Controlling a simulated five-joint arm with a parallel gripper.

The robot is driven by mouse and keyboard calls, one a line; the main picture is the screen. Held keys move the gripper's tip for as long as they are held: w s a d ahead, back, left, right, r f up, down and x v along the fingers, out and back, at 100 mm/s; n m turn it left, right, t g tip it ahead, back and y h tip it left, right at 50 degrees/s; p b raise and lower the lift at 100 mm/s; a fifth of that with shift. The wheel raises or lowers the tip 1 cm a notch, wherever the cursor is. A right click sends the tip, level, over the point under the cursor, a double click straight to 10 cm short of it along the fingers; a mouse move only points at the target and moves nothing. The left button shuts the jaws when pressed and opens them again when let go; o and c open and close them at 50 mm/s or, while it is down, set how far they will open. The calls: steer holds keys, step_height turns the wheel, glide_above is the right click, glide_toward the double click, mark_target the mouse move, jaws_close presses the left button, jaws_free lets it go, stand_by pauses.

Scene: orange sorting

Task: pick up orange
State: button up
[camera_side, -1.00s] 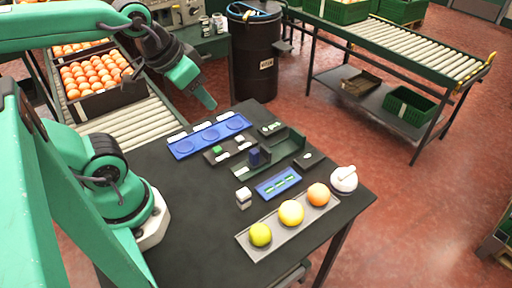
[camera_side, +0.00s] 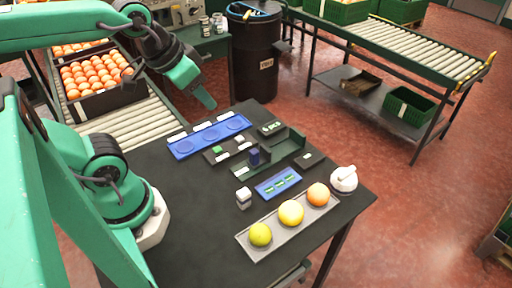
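Three round fruits sit in a row on a grey tray (camera_side: 252,254) near the front right of the black table. The orange (camera_side: 318,194) is at the right end, a yellow fruit (camera_side: 291,212) is in the middle, and a yellow-green fruit (camera_side: 260,234) is at the left end. My gripper (camera_side: 208,102) is raised behind the table's far left, well away from the fruits. Its green jaws point down to the right. From this angle I cannot tell whether they are open or shut. I see nothing held in it.
A blue tray with round recesses (camera_side: 181,149) lies at the table's back. A green holder (camera_side: 291,147), a blue block tray (camera_side: 264,188), a small white-grey cube (camera_side: 243,197) and a white knobbed object (camera_side: 344,179) stand around the fruits.

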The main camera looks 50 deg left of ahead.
steer(key=o, duration=0.3)
steer(key=shift+d, duration=0.1)
steer(key=n+g, duration=0.5)
steer(key=n, duration=0.6)
glide_above(259, 229)
steer(key=f, duration=1.5)
steer(key=shift+w+a+f, duration=0.1)
steer(key=shift+w+a, duration=0.25)
steer(key=shift+a, duration=0.05)
steer(key=shift+s+d+f+n+g, duration=0.3)
steer(key=shift+d+f+n, duration=0.1)
steer(key=shift+f+n, duration=0.1)
